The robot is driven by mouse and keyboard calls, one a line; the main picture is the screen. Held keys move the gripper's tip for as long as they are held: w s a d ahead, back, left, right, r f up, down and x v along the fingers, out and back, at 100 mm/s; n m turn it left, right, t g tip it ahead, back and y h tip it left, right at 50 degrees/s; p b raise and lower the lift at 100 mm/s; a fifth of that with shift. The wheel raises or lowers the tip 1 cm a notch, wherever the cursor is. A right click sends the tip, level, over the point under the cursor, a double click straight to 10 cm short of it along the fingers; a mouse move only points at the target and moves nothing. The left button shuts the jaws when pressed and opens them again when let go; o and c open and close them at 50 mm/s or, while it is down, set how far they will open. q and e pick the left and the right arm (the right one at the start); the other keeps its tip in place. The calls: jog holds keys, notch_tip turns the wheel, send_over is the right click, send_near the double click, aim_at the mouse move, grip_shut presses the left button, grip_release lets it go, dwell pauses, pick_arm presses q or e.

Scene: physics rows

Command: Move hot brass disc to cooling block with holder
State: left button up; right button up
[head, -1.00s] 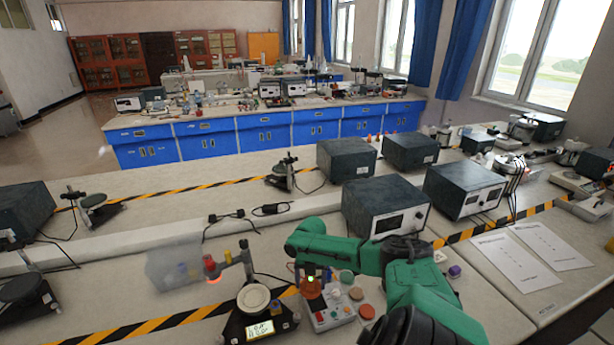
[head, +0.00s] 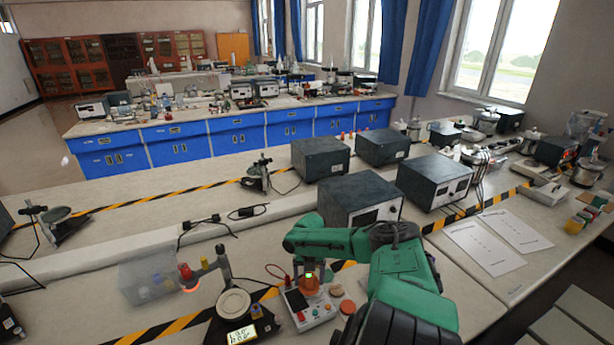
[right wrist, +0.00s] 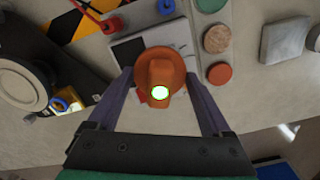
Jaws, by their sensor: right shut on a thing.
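My right gripper (right wrist: 160,100) is shut on an orange flanged piece with a bright green spot (right wrist: 160,72), which looks like the holder. In the head view this piece (head: 310,287) is at the upper part of a light control box (head: 306,312); contact below is hidden. Beside the box are a brown disc (right wrist: 217,38), a red disc (right wrist: 219,73) and a green one (right wrist: 210,5). I cannot tell which disc is the brass one. A grey block (right wrist: 285,40) lies to their right in the wrist view and may be the cooling block. My left gripper is out of view.
A clear bin (head: 147,280) is farther left. Dark instrument boxes (head: 360,200) stand behind my arm.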

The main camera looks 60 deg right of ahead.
jog(key=shift+s+d, duration=2)
jog(key=shift+s, duration=0.2)
jog(key=s+d, duration=0.4)
jog(key=shift+s, duration=0.2)
jog(key=shift+d, duration=0.15)
jog(key=s+d+b, duration=0.1)
jog(key=s+d, duration=0.3)
jog(key=shift+s, duration=0.2)
jog(key=shift+a+r, duration=0.1)
